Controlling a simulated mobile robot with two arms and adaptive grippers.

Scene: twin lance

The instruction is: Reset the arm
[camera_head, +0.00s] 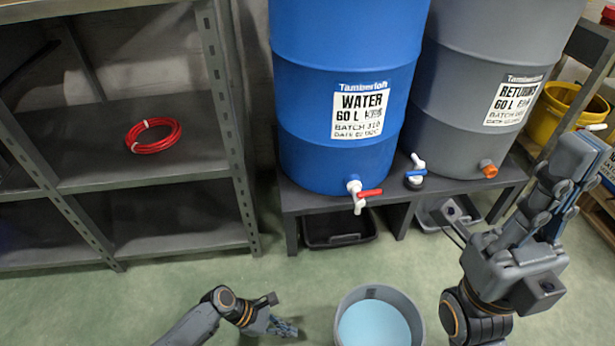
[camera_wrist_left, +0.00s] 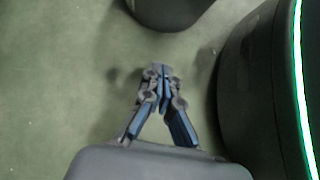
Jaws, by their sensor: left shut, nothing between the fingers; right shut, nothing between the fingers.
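My left gripper (camera_head: 284,328) is low at the bottom of the head view, just left of the grey bucket (camera_head: 413,309). It is apart from the bucket, shut and empty. In the left wrist view its fingers (camera_wrist_left: 161,78) meet over bare green floor. My right gripper (camera_head: 577,158) is raised at the right of the head view, pointing up, with its fingers together and nothing held. It appears in front of the grey drum's stand and the shelf behind. The bucket holds pale blue liquid.
A blue water drum (camera_head: 340,100) and a grey returns drum (camera_head: 465,90) stand on a dark bench (camera_head: 290,198). A metal shelf (camera_head: 85,180) at left bears a red hose coil (camera_head: 153,135). A yellow bucket (camera_head: 545,115) is at right. Green floor (camera_head: 200,275) is clear at front left.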

